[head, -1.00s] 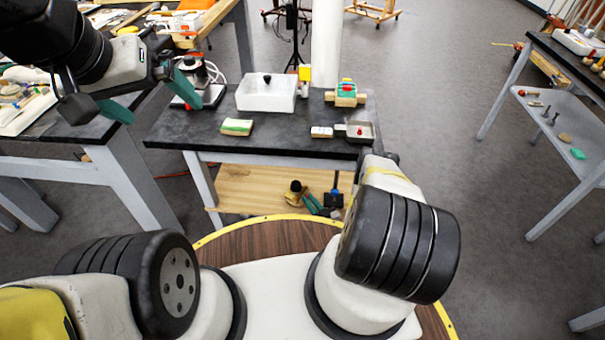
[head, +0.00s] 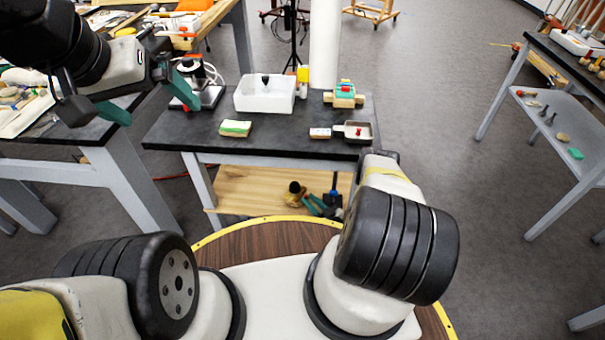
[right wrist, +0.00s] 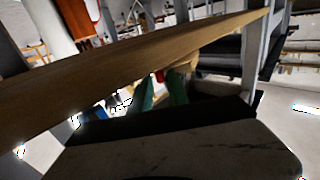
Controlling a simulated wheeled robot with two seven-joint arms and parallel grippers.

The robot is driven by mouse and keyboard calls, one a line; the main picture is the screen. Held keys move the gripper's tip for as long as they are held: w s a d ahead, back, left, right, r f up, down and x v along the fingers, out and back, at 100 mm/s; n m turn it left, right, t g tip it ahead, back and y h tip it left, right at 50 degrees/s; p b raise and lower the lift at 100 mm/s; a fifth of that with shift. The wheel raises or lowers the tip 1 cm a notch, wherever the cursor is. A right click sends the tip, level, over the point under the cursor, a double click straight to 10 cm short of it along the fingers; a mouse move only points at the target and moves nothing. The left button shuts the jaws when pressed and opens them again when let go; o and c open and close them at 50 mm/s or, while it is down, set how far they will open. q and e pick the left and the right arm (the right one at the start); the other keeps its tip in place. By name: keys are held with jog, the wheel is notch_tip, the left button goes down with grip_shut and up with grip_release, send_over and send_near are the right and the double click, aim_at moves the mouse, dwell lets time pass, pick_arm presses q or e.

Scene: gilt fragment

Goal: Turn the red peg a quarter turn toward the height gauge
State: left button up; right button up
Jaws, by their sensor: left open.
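A small red piece (head: 358,131), possibly the red peg, is in a small grey tray at the right front of the black-topped table. A stand with a red top (head: 194,90) at the back left may be the height gauge; I cannot tell for sure. My left gripper (head: 150,98) is open and empty, in the air left of this stand. My right gripper's teal fingers (right wrist: 162,88) show in the right wrist view, below a wooden board. A red spot (right wrist: 160,75) lies at their tips; whether they grip it is unclear. In the head view, teal shapes (head: 318,206) show low by the shelf.
A dark upright with blue (head: 335,192) stands there.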

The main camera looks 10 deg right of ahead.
jog(key=v, duration=0.7)
jog(key=shift+s, duration=0.15)
